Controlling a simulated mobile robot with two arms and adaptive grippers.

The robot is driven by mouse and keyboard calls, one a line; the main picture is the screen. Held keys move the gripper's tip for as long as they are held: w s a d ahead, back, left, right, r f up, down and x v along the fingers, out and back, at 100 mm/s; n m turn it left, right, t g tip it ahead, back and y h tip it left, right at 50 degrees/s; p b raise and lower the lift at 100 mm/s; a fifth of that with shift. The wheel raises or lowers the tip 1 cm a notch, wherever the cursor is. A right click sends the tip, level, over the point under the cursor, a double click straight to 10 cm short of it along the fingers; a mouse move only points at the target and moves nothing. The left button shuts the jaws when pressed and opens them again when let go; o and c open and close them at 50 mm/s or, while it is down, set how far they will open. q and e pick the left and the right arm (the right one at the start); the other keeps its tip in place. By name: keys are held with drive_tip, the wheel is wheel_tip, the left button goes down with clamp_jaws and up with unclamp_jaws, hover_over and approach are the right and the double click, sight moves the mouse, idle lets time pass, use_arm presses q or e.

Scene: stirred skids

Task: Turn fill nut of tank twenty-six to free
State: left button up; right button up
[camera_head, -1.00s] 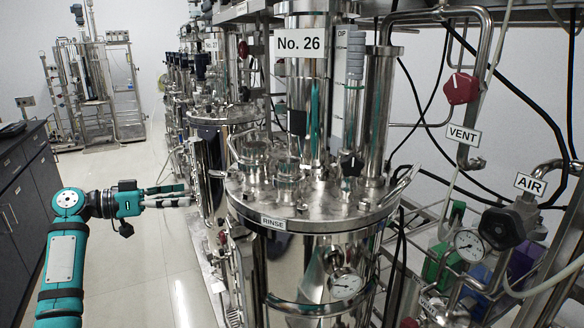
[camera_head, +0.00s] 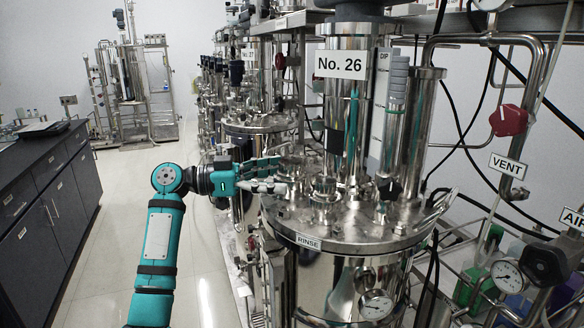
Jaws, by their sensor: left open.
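Tank twenty-six (camera_head: 345,275) is a polished steel vessel under a white "No. 26" sign (camera_head: 341,65). Its round lid (camera_head: 375,232) carries several fittings. A short clamped port (camera_head: 325,196) stands near the front left of the lid, with a wider port (camera_head: 292,160) behind it. No "FILL" label is readable, so I cannot tell which fitting is the fill nut. My left gripper (camera_head: 281,176) is open and empty, level, fingers pointing right at the lid's left edge, by the ports. I cannot tell whether it touches anything. My right gripper is out of view.
A "RINSE" label (camera_head: 309,243) sits on the lid's front rim. A red vent knob (camera_head: 508,121), pipes and a pressure gauge (camera_head: 508,276) crowd the right. Tall steel columns rise from the lid. A dark bench (camera_head: 45,190) stands left, with clear floor between.

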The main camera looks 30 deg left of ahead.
sight(305, 175)
use_arm(q)
drive_tip(key=shift+p+x, duration=0.4)
drive_tip(key=shift+x, duration=1.45)
drive_tip(key=c, duration=1.2)
